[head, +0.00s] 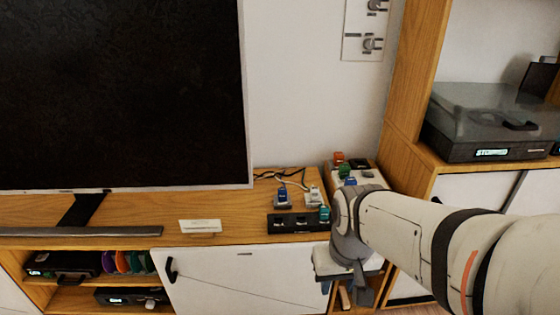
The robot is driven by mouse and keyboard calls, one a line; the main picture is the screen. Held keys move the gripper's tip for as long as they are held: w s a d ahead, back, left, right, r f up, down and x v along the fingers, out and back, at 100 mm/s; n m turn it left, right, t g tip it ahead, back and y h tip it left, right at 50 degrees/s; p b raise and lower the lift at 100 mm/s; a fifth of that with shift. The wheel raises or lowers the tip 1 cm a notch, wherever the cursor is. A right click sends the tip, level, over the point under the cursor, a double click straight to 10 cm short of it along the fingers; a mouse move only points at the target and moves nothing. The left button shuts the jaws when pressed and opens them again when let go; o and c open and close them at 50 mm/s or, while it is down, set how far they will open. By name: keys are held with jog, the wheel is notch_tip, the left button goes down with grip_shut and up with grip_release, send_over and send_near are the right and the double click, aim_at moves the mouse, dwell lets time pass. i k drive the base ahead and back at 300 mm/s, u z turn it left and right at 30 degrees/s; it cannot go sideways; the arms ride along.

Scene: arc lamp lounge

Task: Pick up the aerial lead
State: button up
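Several coloured plugs with leads are at the right end of the wooden media cabinet. A blue plug (283,199) and a white plug (313,197) stand behind a black socket block (291,223), with a teal plug (324,215) at the block's right end. Thin dark and pale leads run behind them. I cannot tell which one is the aerial lead; no label is readable. My gripper (346,293) hangs at the cabinet's front right, pointing down, below and right of the plugs. Its fingers look apart, with nothing visible between them. My wrist hides part of the cabinet's right end.
Orange (338,158) and green (344,171) plugs stand farther back right, beside the tall wooden shelf (400,90). A large television (120,95) stands left. A soundbar (80,231) and a small white card (200,226) lie in front. A turntable (490,125) is right.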

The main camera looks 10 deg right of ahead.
aim_at(314, 191)
jog(key=z, duration=0.15)
jog(key=i, duration=0.85)
jog(key=u, duration=0.05)
